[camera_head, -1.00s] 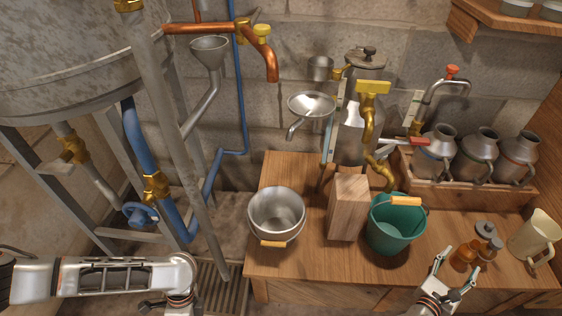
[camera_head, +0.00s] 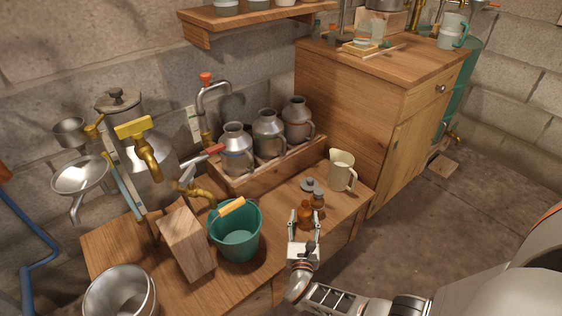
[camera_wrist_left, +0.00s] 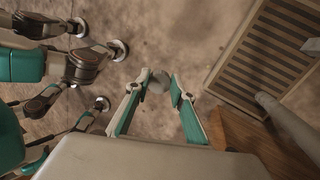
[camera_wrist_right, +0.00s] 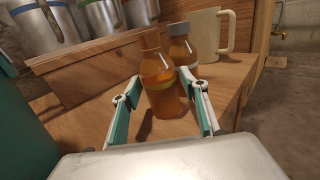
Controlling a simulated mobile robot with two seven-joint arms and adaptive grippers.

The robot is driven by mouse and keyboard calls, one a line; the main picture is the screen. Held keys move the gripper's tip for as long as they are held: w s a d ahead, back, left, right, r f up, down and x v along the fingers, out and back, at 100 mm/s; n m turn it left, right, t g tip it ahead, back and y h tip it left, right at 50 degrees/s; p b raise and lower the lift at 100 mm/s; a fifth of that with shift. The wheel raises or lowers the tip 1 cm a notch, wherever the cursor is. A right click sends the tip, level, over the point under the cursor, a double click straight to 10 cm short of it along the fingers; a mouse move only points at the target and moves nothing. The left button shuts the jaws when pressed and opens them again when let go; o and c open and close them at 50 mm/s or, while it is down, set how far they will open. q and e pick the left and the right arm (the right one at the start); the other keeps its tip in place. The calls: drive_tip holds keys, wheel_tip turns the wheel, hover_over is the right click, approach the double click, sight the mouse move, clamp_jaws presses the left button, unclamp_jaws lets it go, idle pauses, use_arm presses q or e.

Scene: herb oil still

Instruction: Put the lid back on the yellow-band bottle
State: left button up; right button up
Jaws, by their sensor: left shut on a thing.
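The yellow-band bottle (camera_wrist_right: 160,88) is amber with an open neck and a yellowish band. It stands upright on the wooden bench and also shows in the head view (camera_head: 305,214). My right gripper (camera_wrist_right: 157,92) is open, its fingers spread to either side of this bottle's body. Whether they touch it I cannot tell.
A grey-capped amber bottle (camera_wrist_right: 182,46) stands close behind the open one. A round grey top (camera_head: 310,184) and a cream jug (camera_head: 342,170) are nearby. A green bucket (camera_head: 238,238) stands left of my right gripper. Metal cans (camera_head: 268,132) line the crate behind. A floor grate (camera_wrist_left: 265,50) lies below my left gripper.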

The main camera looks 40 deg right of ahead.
drive_tip(key=c, duration=0.8)
use_arm(q)
drive_tip(key=shift+w+r, duration=0.1)
drive_tip(key=shift+w, duration=0.05)
use_arm(e)
drive_tip(key=shift+r, duration=0.15)
